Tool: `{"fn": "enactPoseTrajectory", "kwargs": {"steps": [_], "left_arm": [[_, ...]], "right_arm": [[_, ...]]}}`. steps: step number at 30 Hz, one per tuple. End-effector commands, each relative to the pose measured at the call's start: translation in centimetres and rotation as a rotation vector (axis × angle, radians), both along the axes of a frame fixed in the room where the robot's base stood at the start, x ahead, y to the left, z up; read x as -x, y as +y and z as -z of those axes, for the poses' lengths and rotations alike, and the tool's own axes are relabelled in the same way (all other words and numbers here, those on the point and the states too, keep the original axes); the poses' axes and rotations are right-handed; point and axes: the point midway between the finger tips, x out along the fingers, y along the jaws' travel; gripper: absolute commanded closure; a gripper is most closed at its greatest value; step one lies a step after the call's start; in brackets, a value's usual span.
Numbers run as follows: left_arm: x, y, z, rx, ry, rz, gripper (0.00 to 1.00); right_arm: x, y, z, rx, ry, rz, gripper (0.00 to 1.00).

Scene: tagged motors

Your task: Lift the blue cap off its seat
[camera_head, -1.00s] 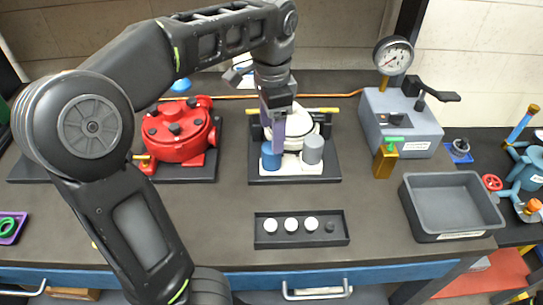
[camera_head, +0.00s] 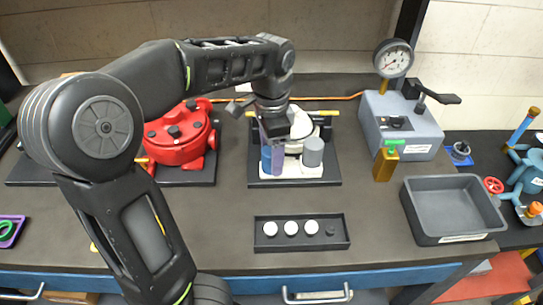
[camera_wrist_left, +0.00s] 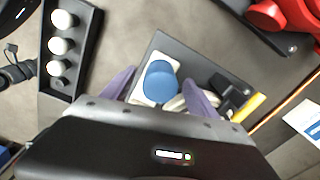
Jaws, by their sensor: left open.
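The blue cap (camera_head: 266,160) stands upright at the left of a white block on the dark plate of the middle motor (camera_head: 296,172). A grey cap (camera_head: 313,152) stands to its right on the same block. My left gripper (camera_head: 273,158) is open, pointing down at the blue cap, with a purple finger partly covering it. In the left wrist view the blue cap (camera_wrist_left: 160,82) appears between the two spread purple fingers (camera_wrist_left: 158,90). I cannot tell whether either finger touches it. My right gripper is not in view.
A red motor (camera_head: 180,135) stands to the left. A dark tray (camera_head: 300,242) with several white pieces lies in front. A grey gauge fixture (camera_head: 405,125) and an empty grey bin (camera_head: 452,205) are on the right. The bench between tray and bin is clear.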

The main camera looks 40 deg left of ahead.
Motion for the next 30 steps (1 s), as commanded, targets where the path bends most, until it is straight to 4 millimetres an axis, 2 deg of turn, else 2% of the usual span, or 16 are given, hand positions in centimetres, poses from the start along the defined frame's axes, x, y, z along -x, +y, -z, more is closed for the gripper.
{"fn": "enactPoseTrajectory", "kwargs": {"steps": [15, 30], "left_arm": [[0.00, 0.00, -0.05, 0.000, 0.000, 0.000, 0.33], [0.00, 0.00, -0.05, 0.000, 0.000, 0.000, 0.74]], "right_arm": [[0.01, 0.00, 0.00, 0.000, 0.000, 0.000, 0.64], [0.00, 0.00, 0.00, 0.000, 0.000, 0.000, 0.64]]}}
